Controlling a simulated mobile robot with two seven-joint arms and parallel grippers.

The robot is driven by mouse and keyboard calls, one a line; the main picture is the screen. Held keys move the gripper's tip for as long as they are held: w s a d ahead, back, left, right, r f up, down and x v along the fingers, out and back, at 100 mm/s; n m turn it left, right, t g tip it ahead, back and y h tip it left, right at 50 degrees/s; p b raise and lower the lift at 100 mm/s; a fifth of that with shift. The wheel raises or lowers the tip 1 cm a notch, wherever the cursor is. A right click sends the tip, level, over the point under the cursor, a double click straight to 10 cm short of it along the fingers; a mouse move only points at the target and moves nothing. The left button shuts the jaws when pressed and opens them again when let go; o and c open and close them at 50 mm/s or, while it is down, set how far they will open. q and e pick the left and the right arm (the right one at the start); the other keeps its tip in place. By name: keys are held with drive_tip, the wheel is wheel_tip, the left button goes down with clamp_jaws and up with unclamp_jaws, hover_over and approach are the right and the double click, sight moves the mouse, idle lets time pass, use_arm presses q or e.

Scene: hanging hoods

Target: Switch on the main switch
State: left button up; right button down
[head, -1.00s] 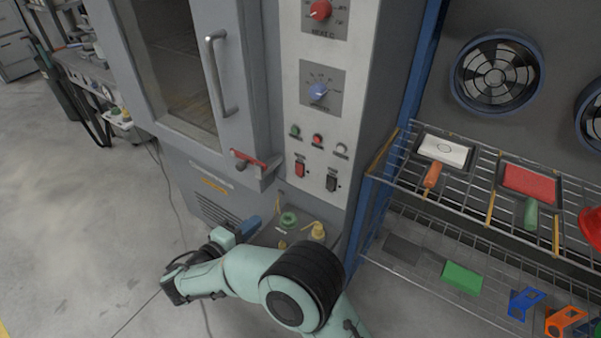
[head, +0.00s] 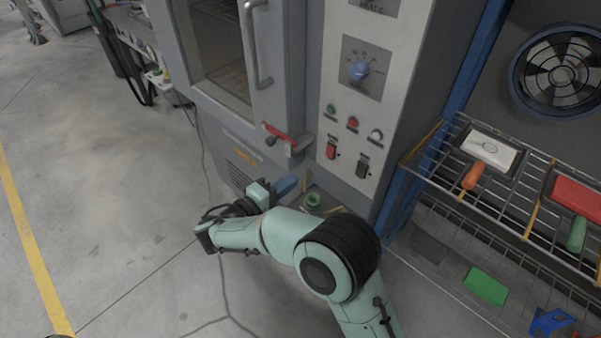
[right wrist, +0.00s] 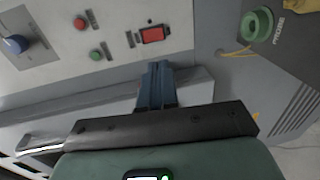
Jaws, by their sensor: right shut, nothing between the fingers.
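A red rocker switch (head: 331,151) and a black rocker switch (head: 362,168) sit side by side on the light panel of the grey cabinet. Their labels are too small to read. The red one also shows in the right wrist view (right wrist: 152,34), in a dark frame. My right gripper (head: 288,185) is shut and empty, below and left of the red switch in the head view. Its blue fingers (right wrist: 158,72) point towards the panel just under the red switch in the right wrist view, seemingly apart from it. My left gripper is not in view.
Above the switches are small round buttons, one green (head: 331,108) and one red (head: 352,122), and a blue knob (head: 358,71). A red-handled latch (head: 281,138) juts out left of the panel. A wire shelf (head: 480,172) stands right. The floor at left is clear.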

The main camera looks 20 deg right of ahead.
sight(328, 156)
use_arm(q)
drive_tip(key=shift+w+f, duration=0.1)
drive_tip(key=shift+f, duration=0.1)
use_arm(e)
drive_tip(key=x, duration=1.2)
drive_tip(key=shift+w+d, duration=0.1)
drive_tip(key=shift+d, duration=0.3)
use_arm(q)
drive_tip(key=shift+b, duration=0.3)
